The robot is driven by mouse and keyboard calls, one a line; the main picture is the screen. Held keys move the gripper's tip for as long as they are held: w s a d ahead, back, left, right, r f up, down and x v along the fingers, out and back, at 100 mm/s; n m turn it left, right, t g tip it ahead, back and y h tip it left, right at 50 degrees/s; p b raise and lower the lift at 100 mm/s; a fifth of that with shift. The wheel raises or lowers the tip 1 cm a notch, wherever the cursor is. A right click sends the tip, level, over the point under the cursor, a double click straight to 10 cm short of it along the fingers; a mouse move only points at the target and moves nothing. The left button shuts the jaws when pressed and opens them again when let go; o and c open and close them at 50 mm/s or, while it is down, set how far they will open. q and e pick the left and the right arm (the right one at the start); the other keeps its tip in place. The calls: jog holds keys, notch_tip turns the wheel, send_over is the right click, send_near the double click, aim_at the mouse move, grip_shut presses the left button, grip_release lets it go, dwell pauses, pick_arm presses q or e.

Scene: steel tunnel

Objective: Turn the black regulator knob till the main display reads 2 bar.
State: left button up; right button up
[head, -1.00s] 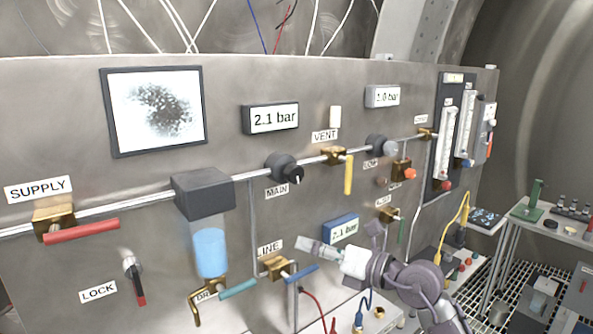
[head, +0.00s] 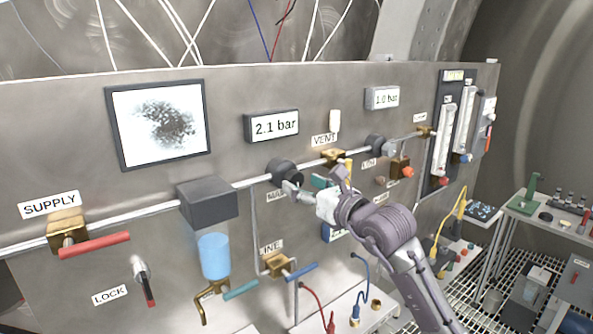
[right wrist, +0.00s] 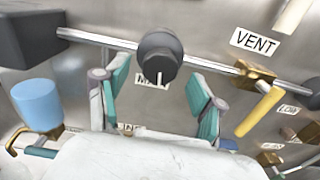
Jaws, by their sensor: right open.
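The black regulator knob (head: 286,172) sits on the pipe above the partly covered MAIN label. It also shows in the right wrist view (right wrist: 159,57), with a white mark at the lower part of its face. The main display (head: 271,126) above it reads 2.1 bar. My right gripper (head: 302,188) is at the knob's lower right in the head view. In the right wrist view my right gripper (right wrist: 155,95) is open, its teal-padded fingers spread to either side below the knob, with nothing between them. My left gripper is not in view.
The yellow-handled VENT valve (right wrist: 259,111) is close to the right of the gripper. The dark filter block with a blue bowl (head: 213,248) hangs to the left. A second display (head: 383,97) reads 1.0 bar. The red SUPPLY lever (head: 95,245) is far left.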

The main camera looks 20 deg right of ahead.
jog(key=shift+p+x, duration=0.4)
jog(key=shift+x, duration=1.05)
jog(key=shift+c, duration=0.3)
